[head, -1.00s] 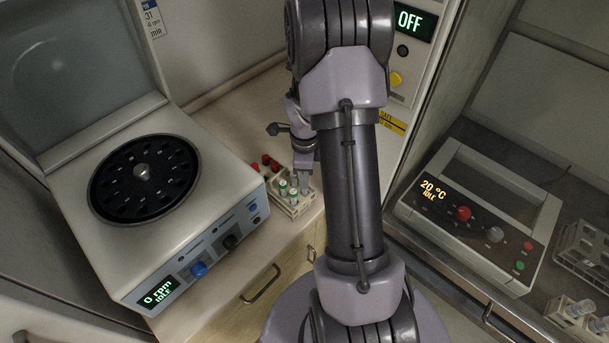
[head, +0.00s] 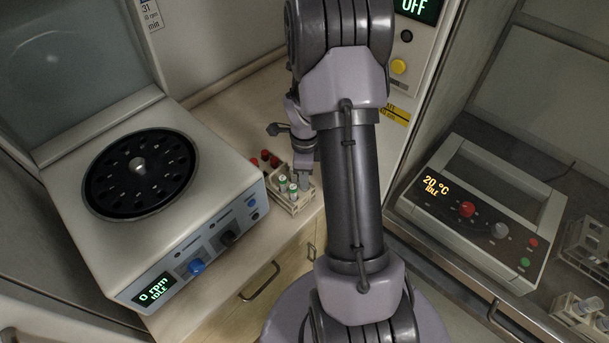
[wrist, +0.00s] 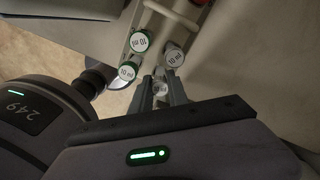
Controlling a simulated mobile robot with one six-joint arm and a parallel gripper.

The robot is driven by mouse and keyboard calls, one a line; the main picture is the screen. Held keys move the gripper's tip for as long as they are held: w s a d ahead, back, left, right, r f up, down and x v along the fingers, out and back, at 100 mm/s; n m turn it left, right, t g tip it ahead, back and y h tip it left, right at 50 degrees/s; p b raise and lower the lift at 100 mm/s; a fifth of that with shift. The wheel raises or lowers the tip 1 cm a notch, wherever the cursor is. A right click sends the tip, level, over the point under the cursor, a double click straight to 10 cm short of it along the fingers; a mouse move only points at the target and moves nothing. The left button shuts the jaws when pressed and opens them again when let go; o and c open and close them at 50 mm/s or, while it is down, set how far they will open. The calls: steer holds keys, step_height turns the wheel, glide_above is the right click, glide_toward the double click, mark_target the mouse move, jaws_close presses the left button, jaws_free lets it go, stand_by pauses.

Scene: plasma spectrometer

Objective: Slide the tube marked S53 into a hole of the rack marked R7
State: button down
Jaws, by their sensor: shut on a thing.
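My gripper (head: 303,181) is low over the front right part of a small pale rack (head: 293,207) on the left counter. In the wrist view my gripper (wrist: 160,88) is shut on a pale tube, mostly hidden between the fingers. Green-capped tubes (head: 283,181) stand in the rack beside the fingers. In the wrist view two green-rimmed caps (wrist: 140,41) and one grey-rimmed cap (wrist: 173,56) read 10 ml. I cannot read S53 or R7 on anything, and cannot tell whether the held tube is in a hole.
Red-capped tubes (head: 265,155) are behind the small rack. A centrifuge (head: 205,235) with its lid open stands close on the left. A heater unit (head: 485,215) is on the right bench, with a wire rack (head: 588,245) and a tube holder (head: 580,312) beside it.

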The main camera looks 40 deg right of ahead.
steer(key=c, duration=1.2)
jaws_free()
steer(key=shift+r, duration=0.1)
step_height(320, 180, up, 17)
steer(key=p, duration=0.4)
steer(key=a+r+n+t+b, duration=0.1)
steer(key=a+n+t+b, duration=0.1)
steer(key=a+n+b, duration=0.8)
steer(key=s+a+f+n+t+y+b, duration=0.1)
steer(key=s+a+n+t+b, duration=0.1)
steer(key=s+a+n, duration=0.4)
steer(key=s+a+f+n+t+y+b, duration=0.1)
steer(key=s+a+n+b, duration=0.3)
steer(key=a, duration=0.7)
steer(key=s+f+n, duration=0.1)
steer(key=s+n, duration=0.1)
steer(key=n, duration=0.1)
steer(key=shift+s+a+t, duration=0.15)
steer(key=shift+s+t, duration=0.15)
steer(key=shift+t, duration=0.1)
